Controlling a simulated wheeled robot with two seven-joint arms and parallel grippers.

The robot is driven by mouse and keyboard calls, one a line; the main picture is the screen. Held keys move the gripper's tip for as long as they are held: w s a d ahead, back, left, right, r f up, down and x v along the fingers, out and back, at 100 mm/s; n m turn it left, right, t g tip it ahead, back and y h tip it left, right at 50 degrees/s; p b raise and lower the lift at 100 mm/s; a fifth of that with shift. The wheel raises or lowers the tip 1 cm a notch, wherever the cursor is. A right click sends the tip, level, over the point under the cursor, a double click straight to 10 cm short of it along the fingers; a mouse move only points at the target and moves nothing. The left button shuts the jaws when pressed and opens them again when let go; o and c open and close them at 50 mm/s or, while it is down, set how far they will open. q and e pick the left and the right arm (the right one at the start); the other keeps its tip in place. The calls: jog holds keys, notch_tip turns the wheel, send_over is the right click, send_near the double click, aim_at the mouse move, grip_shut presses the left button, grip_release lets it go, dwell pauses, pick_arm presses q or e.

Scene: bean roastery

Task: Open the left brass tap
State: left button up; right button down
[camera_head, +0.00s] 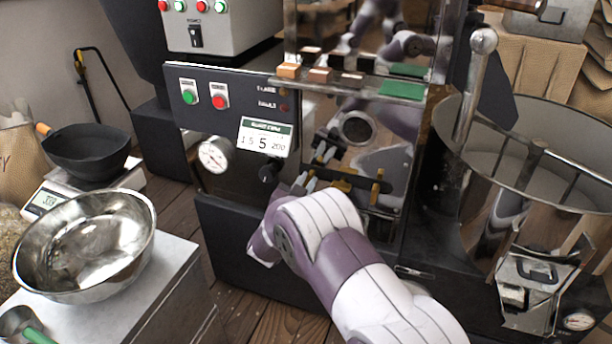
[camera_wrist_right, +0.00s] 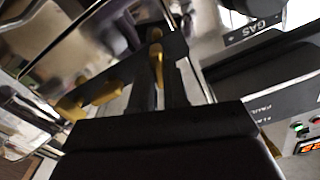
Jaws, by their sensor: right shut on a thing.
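The left brass tap (camera_wrist_right: 156,62) shows in the right wrist view, its lever between the dark fingers of my right gripper (camera_wrist_right: 160,92). The gripper is shut on it. In the head view my right gripper (camera_head: 308,184) reaches the roaster's front from below, and the hand and fingers hide most of this tap. More brass taps (camera_wrist_right: 104,92) sit along the same dark bar, away from the fingers. One of them shows upright in the head view (camera_head: 376,190). I cannot tell how far the held lever is turned. My left gripper is not in view.
A black panel with green and red buttons (camera_head: 205,82) and a dial gauge (camera_head: 214,154) are left of the hand. A large metal drum (camera_head: 545,130) stands at the right. A steel bowl (camera_head: 85,245) sits on a bench at the lower left.

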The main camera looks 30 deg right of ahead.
jog(key=n+p, duration=0.2)
jog(key=shift+r+p, duration=0.2)
jog(key=shift+p, duration=0.1)
jog(key=shift+f+n+p, duration=0.2)
jog(key=shift+n+p, duration=0.7)
jog(key=c, duration=1.1)
grip_release()
jog(key=shift+a, duration=0.1)
jog(key=p+v, duration=0.3)
jog(key=v, duration=0.9)
jog(key=shift+s+a+p, duration=0.15)
jog(key=shift+a+p, duration=0.05)
jog(key=shift+p, duration=0.2)
